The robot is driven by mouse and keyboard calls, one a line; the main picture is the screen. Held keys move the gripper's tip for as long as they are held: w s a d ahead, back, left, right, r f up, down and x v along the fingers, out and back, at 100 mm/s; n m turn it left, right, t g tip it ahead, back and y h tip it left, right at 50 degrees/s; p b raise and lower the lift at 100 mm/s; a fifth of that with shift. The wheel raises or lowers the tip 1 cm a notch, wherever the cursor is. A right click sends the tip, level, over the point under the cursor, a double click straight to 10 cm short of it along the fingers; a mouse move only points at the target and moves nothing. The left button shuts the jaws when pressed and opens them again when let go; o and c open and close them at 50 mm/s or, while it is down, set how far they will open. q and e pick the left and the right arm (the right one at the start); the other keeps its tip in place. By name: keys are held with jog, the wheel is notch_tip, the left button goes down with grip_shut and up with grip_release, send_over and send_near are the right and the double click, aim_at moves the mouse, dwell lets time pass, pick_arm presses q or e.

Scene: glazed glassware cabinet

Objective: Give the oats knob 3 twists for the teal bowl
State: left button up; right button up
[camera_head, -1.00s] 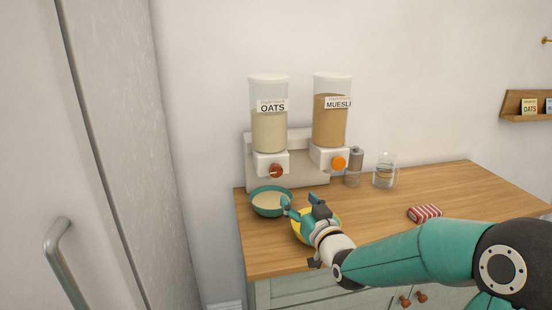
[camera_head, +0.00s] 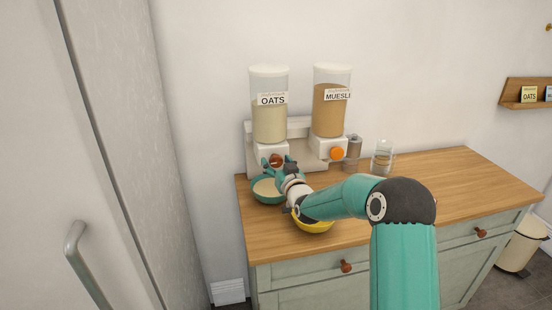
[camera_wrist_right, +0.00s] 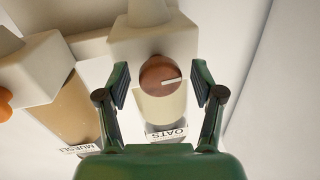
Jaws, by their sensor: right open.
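The oats dispenser (camera_head: 269,118) stands at the left on the counter, with a brown round knob (camera_head: 276,160) at its base. The knob also shows in the right wrist view (camera_wrist_right: 160,76), its pale mark pointing nearly sideways. My right gripper (camera_head: 277,168) is in front of this knob; in the wrist view its open fingers (camera_wrist_right: 160,84) stand on either side of the knob with gaps. The teal bowl (camera_head: 262,190) sits below the oats outlet and holds pale oats; the arm partly covers it. My left gripper is not in view.
The muesli dispenser (camera_head: 331,108) with an orange knob (camera_head: 337,153) stands to the right. A yellow bowl (camera_head: 314,227) sits under my right forearm. A grey-topped grinder (camera_head: 354,155) and glass jug (camera_head: 382,158) stand further right. The right counter (camera_head: 465,180) is clear.

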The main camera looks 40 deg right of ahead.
jog(key=shift+w+d, duration=0.1)
jog(key=shift+w, duration=0.2)
jog(key=shift+c, duration=0.3)
jog(key=c, duration=1.1)
jog(key=b, duration=0.2)
jog(key=shift+f+m+b, duration=0.25)
jog(key=shift+m+b, duration=0.05)
jog(key=shift+b, duration=0.1)
jog(key=shift+r+b, duration=0.15)
jog(key=shift+b, duration=0.3)
jog(key=shift+r, duration=0.1)
jog(key=o, duration=1.2)
jog(key=shift+c, duration=0.2)
